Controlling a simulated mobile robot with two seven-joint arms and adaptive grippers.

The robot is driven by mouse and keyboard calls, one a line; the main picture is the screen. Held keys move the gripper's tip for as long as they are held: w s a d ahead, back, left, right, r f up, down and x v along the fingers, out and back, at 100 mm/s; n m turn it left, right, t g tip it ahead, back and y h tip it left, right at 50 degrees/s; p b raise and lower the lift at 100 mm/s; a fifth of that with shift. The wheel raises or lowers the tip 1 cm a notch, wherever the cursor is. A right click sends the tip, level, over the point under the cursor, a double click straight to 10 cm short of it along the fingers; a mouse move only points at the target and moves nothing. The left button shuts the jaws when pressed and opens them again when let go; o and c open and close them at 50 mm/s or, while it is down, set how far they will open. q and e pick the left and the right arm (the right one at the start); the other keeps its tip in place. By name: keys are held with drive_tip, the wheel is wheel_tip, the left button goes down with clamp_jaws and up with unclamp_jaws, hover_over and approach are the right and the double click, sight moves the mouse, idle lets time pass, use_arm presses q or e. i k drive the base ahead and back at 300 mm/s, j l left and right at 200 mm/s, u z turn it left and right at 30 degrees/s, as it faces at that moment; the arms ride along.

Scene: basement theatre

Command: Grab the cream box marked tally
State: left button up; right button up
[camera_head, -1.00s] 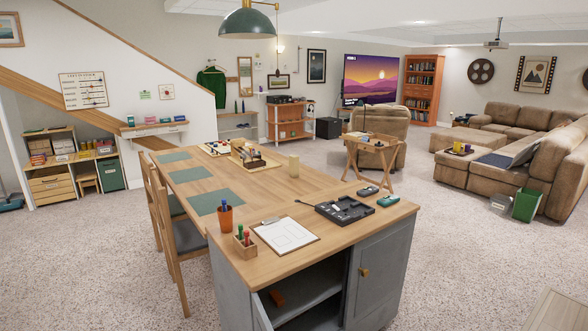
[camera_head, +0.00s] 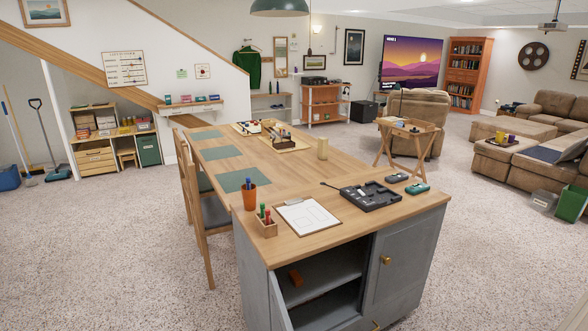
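No label reading "tally" can be made out in the head view. A small upright cream block (camera_head: 322,148) stands on the wooden table (camera_head: 290,170), towards its right edge; I cannot tell whether it is the marked box. Pale boxes (camera_head: 105,122) also sit on the low shelf unit (camera_head: 94,155) at the back left, too small to read. Neither of my grippers is in view.
The grey cabinet (camera_head: 402,262) at the table's near end has an open door. Two chairs (camera_head: 205,218) line its left side. A folding tray table (camera_head: 408,128) stands beyond, right. Carpet (camera_head: 100,250) is clear at left and front right.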

sight(322, 141)
drive_tip(key=l+u, duration=0.45)
drive_tip(key=l, duration=0.5)
drive_tip(key=l+u, duration=0.25)
drive_tip(key=l, duration=0.7)
drive_tip(key=l+u, duration=0.25)
drive_tip(key=l, duration=0.7)
drive_tip(key=k+l+u, duration=0.1)
drive_tip(key=l+u, duration=0.15)
drive_tip(key=l, duration=0.75)
drive_tip(key=l+u, duration=0.25)
drive_tip(key=l, duration=0.75)
drive_tip(key=i+l+u, duration=0.1)
drive_tip(key=l+u, duration=0.2)
drive_tip(key=l, duration=1.2)
drive_tip(key=l+u, duration=0.25)
drive_tip(key=l, duration=1.2)
